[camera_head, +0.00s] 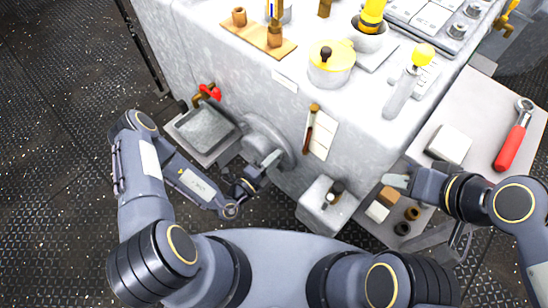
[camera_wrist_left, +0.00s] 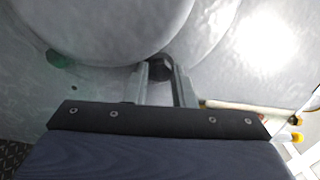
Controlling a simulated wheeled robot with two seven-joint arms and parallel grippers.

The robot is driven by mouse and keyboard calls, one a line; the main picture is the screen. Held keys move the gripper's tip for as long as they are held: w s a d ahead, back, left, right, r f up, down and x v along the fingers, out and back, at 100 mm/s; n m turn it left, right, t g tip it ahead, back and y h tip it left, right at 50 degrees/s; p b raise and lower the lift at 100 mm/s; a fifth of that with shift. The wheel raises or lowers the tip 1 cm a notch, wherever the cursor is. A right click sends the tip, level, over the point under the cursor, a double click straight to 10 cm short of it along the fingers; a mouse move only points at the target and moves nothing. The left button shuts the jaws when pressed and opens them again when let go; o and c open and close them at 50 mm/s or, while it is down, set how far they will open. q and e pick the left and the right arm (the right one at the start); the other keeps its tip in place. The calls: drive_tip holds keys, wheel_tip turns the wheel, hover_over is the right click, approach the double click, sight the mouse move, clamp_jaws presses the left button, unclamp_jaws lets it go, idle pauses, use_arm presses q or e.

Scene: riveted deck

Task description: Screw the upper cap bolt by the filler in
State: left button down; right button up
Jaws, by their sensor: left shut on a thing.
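A round grey cap or flange (camera_head: 262,133) sits on the side wall of the grey machine block. My left gripper (camera_head: 270,160) reaches up to its lower right edge. In the left wrist view, the two fingers of my left gripper (camera_wrist_left: 164,82) are closed on a dark bolt head (camera_wrist_left: 160,65) between rounded grey housings. How far the bolt is seated is hidden. A dark green hex-like piece (camera_wrist_left: 58,60) shows at the left of that view. My right gripper (camera_head: 400,182) is beside the right-hand shelf; its finger gap is unclear.
A grey tray (camera_head: 203,129) under a red-handled tap (camera_head: 207,93) is left of the cap. A red-handled ratchet (camera_head: 513,140) and white block (camera_head: 449,144) lie on the right shelf. A small grey box (camera_head: 318,213) projects from the wall between the grippers.

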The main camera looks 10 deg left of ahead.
use_arm(q)
drive_tip(key=shift+s, duration=0.1)
drive_tip(key=c, duration=1.2)
unclamp_jaws()
drive_tip(key=p+v, duration=0.1)
drive_tip(key=v, duration=0.7)
